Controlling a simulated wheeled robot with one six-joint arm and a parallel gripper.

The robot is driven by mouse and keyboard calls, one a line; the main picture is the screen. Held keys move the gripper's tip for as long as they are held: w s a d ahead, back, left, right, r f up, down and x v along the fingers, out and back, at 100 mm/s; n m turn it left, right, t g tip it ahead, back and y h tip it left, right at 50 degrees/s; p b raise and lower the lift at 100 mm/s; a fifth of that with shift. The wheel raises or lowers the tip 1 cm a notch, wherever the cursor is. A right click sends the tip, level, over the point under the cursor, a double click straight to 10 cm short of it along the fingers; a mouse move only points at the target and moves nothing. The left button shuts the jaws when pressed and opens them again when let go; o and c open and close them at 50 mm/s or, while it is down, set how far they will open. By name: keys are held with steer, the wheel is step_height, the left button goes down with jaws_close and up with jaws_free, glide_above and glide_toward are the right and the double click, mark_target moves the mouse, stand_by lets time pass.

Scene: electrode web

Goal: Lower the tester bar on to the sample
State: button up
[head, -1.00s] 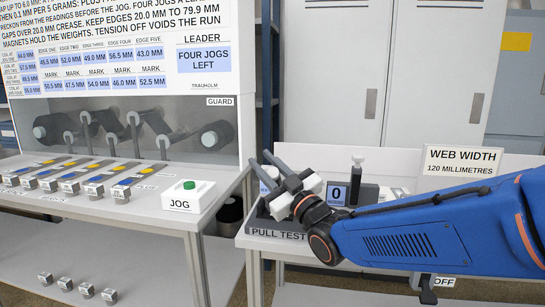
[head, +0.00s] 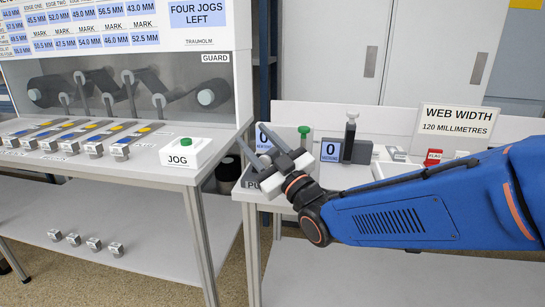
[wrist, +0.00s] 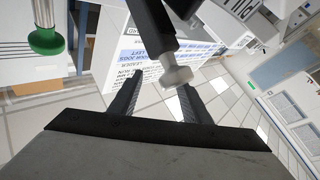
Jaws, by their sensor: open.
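My gripper (head: 254,140) is open over the front left of the pull test station, whose sign (head: 250,185) it partly covers. In the wrist view, my gripper's fingers (wrist: 159,82) stand apart. A dark bar (wrist: 152,22) with a pale round knob (wrist: 177,76) reaches down between them in the picture; I cannot tell whether it touches a finger. This looks like the tester bar. In the head view my gripper hides that spot. A green knob (head: 304,131) stands just behind my gripper and also shows in the wrist view (wrist: 46,40). I cannot make out the sample.
A dark post with a knob (head: 351,125) stands right of a display reading 0 (head: 331,150). Another 0 display (head: 268,138) is behind my fingers. The JOG box (head: 187,152) is on the left bench. A WEB WIDTH sign (head: 459,119) stands at the right.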

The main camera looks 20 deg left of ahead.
steer(key=v, duration=1.7)
steer(key=shift+a, duration=0.1)
